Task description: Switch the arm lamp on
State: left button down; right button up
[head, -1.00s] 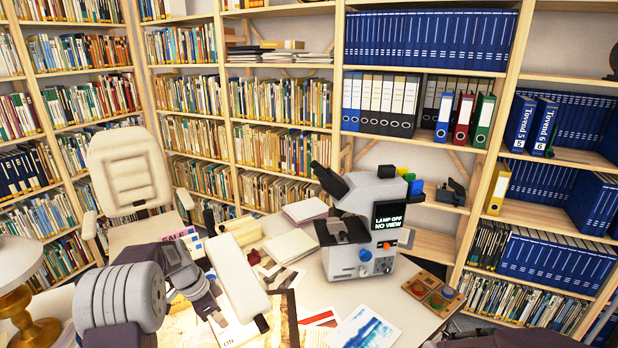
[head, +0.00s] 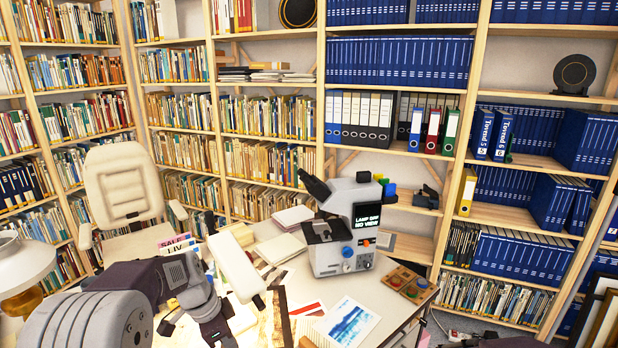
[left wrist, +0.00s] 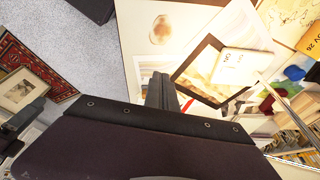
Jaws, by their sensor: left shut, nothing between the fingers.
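The arm lamp (head: 237,268) shows a long white head over the left part of the desk. Its underside is hidden, so I cannot tell from it whether it is lit. My left gripper (head: 222,338) is low in front of the lamp head, partly cut off by the lower edge. In the left wrist view its fingers (left wrist: 160,92) are shut and empty, pointing at the prints. My right gripper is out of view.
A microscope (head: 345,228) with a screen reading "LAMP OFF NO VIEW" stands on the desk (head: 385,300). Right of it is a wooden tray with coloured knobs (head: 408,284). A blue print (head: 348,322) lies in front. A white lampshade (head: 22,265) is at far left.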

pick_arm(q)
jog(key=s+f+n+y+p, duration=0.1)
jog(key=s+f+n, duration=0.3)
jog(key=s+n, duration=0.8)
jog(key=shift+s+d+y, duration=0.3)
jog(key=shift+s+y, duration=0.3)
jog(key=shift+s, duration=2.05)
